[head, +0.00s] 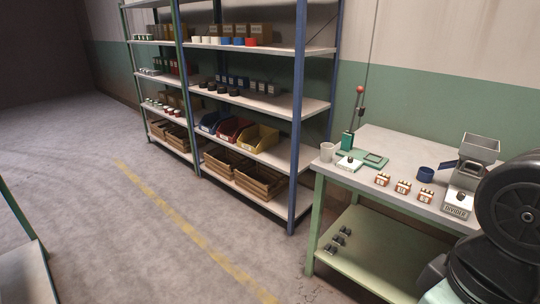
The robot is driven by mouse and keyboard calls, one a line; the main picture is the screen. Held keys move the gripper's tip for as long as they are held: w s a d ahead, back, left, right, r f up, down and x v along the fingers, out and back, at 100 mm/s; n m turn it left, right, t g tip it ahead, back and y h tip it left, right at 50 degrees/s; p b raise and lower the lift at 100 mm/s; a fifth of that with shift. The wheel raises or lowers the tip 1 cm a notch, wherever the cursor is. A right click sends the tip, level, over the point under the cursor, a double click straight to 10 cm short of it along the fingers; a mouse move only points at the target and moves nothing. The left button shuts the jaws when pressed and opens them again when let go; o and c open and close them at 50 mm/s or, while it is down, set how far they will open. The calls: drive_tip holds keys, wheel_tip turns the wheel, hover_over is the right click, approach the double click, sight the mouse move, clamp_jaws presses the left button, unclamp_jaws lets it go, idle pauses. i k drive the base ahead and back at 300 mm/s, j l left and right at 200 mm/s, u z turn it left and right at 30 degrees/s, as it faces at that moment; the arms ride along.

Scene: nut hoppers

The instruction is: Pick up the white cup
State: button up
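The white cup (326,152) stands upright at the near left corner of the workbench (400,152) in the head view. It is small in the picture, and I cannot see what is inside it. My gripper is not in view.
A dark blue cup (426,174), several small labelled boxes (403,187) and a grey hopper machine (470,160) stand on the bench. A shelf unit with a blue post (297,150) rises behind and left of the cup. The floor (160,230) is open left of the bench.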

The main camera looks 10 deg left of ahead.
sight(327, 153)
drive_tip(key=u, duration=0.25)
drive_tip(key=i+j, duration=0.1)
drive_tip(key=i, duration=0.7)
drive_tip(key=i+j, duration=0.1)
drive_tip(key=i, duration=0.75)
drive_tip(key=l+z, duration=0.05)
